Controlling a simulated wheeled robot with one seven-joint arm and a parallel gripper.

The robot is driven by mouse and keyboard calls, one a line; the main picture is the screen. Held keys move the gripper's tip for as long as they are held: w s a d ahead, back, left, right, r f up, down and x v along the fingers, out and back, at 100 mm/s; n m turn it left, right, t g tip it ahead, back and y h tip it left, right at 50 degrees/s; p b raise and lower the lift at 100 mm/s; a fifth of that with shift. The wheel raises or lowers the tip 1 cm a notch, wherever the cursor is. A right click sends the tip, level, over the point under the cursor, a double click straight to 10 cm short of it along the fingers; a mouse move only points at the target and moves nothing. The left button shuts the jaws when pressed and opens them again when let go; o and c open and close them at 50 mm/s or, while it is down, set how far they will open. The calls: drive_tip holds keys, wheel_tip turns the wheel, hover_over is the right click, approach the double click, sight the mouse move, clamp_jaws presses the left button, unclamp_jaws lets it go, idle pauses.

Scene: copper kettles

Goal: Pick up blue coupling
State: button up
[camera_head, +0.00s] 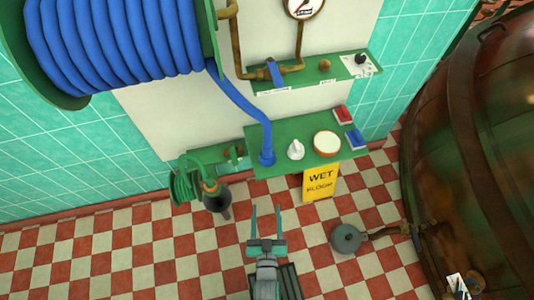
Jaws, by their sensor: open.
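The blue coupling (267,156) is at the lower end of the blue hose (237,100), at the front left of a green shelf (290,127). The hose runs down to it from the large reel above. Whether the coupling rests on the shelf or is fixed to it, I cannot tell. My gripper (266,208) is below the coupling in the picture, with its two fingers pointing up the picture towards it. The fingers are apart, with nothing held between them, and appear clear of the coupling.
On the shelf are a white knob-like item (296,149), a round cream-topped item (326,143) and red (344,114) and blue (354,138) blocks. A yellow wet-floor sign (320,182) hangs below. A green hose coil (182,187) is left; a copper kettle (480,140) fills the right.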

drive_tip(key=t, duration=0.1)
approach(267, 143)
drive_tip(key=f, duration=0.2)
drive_tip(key=w+f, duration=0.1)
drive_tip(key=f, duration=0.1)
drive_tip(key=shift+w+d+f, duration=0.1)
drive_tip(key=shift+d+f, duration=0.05)
drive_tip(key=shift+f, duration=0.25)
drive_tip(key=shift+w, duration=5.8)
drive_tip(key=shift+c, duration=0.6)
drive_tip(key=c, duration=0.9)
